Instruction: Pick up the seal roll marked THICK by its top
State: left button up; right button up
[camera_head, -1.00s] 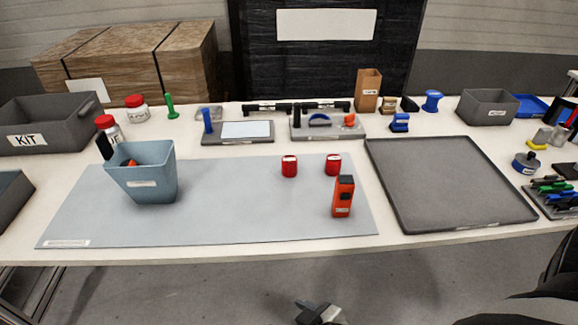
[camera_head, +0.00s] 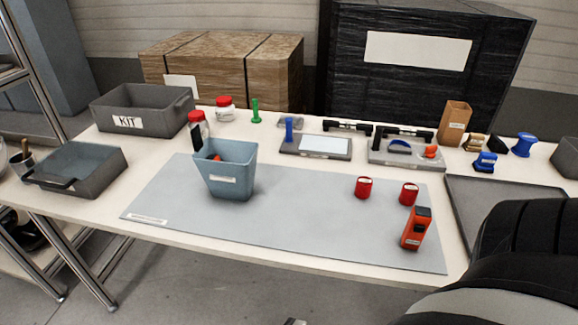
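Two short red rolls stand upright on the grey-blue mat (camera_head: 290,235): a left red roll (camera_head: 364,188) and a right red roll (camera_head: 408,194). Each has a pale label, too small to read, so I cannot tell which says THICK. My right arm fills the lower right corner. A small dark tip shows at the bottom edge, likely my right gripper (camera_head: 295,321); its fingers cannot be made out. It is well short of the rolls, below the table's front edge. My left gripper is not in view.
An orange device (camera_head: 416,229) stands just in front of the right roll. A blue-grey bin (camera_head: 228,180) is left on the mat. Behind are a tray of tools (camera_head: 405,156) and a brown box (camera_head: 453,122).

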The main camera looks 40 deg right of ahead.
aim_at(364, 185)
jog(key=u, duration=1.25)
jog(key=k, duration=1.2)
jog(key=z, duration=0.9)
